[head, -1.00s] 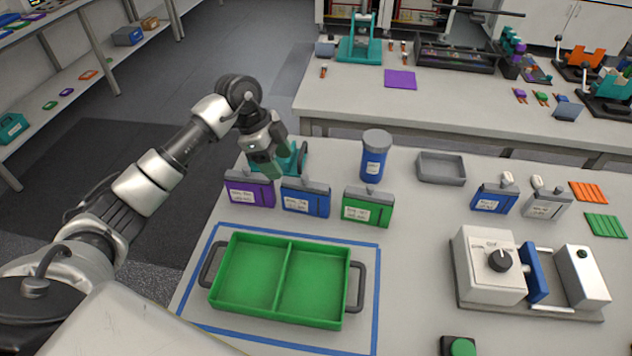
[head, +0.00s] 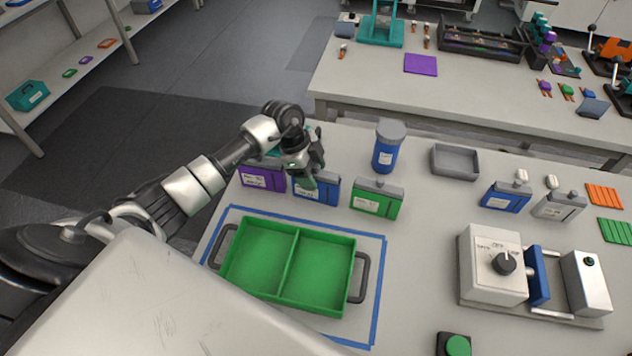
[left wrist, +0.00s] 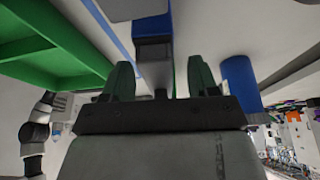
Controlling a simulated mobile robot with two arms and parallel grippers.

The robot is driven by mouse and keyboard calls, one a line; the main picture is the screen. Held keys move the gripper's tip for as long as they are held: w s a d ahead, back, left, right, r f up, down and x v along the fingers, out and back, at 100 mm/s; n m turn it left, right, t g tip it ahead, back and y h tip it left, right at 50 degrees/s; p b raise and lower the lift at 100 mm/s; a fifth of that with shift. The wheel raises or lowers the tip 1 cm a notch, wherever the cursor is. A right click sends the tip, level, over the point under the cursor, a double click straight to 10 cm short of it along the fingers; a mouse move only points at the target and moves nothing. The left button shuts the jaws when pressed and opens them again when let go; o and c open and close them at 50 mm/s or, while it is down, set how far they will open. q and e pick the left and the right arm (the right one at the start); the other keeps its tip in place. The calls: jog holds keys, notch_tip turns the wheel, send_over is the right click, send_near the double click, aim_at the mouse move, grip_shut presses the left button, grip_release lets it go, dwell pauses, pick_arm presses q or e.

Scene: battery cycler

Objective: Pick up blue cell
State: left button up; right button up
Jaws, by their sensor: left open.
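The blue cell (head: 327,191) with a white label stands upright between a purple cell (head: 263,175) and a green cell (head: 377,200), behind the green tray. My left gripper (head: 305,182) is open and low over the blue cell, hiding part of its left and top. In the left wrist view the blue cell (left wrist: 153,22), with its grey top, lies ahead, in line with the gap between the two green fingers (left wrist: 161,78). I cannot tell whether they touch it. Another blue cell (head: 506,197) stands farther right.
The two-part green tray (head: 287,264) is empty inside a blue tape outline. A blue cylinder (head: 388,149) stands behind the green cell, and a grey bin (head: 455,161) is to its right. A white device with a knob (head: 492,264) stands at right.

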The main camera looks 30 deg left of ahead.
pick_arm(q)
jog(key=shift+d+f, duration=0.15)
jog(key=shift+f, duration=0.25)
jog(key=shift+c, duration=0.2)
grip_shut()
jog(key=shift+w+r, duration=0.1)
